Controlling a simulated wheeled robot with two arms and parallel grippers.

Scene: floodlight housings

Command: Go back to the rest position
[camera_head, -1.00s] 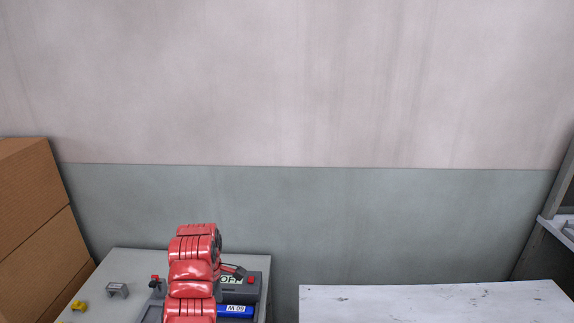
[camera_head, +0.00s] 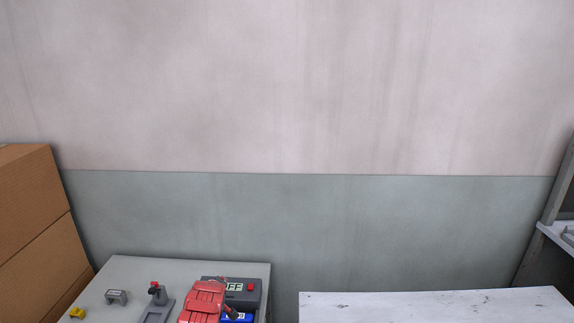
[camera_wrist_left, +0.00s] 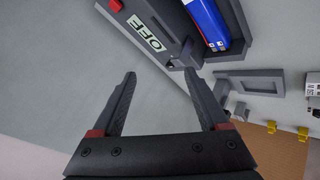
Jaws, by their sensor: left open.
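My left gripper (camera_wrist_left: 160,74) is open in the left wrist view, with nothing between its two dark fingers. In the head view my red left arm comes up over the grey table (camera_head: 190,266) at the bottom, and its fingers cannot be made out clearly. A dark grey device (camera_head: 253,298) with a display and a red button stands behind and beside the arm. In the left wrist view the device (camera_wrist_left: 165,18) reads OFF and holds a blue block (camera_wrist_left: 208,22); the fingertips appear close to its edge. My right gripper is not in view.
On the grey table are a clamp with a red knob (camera_head: 157,295), a small grey bracket (camera_head: 116,296) and a yellow piece (camera_head: 77,313). Cardboard boxes (camera_head: 35,220) stand at the left. A bare white table (camera_head: 430,305) is at the right, with a shelf (camera_head: 555,235) beyond.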

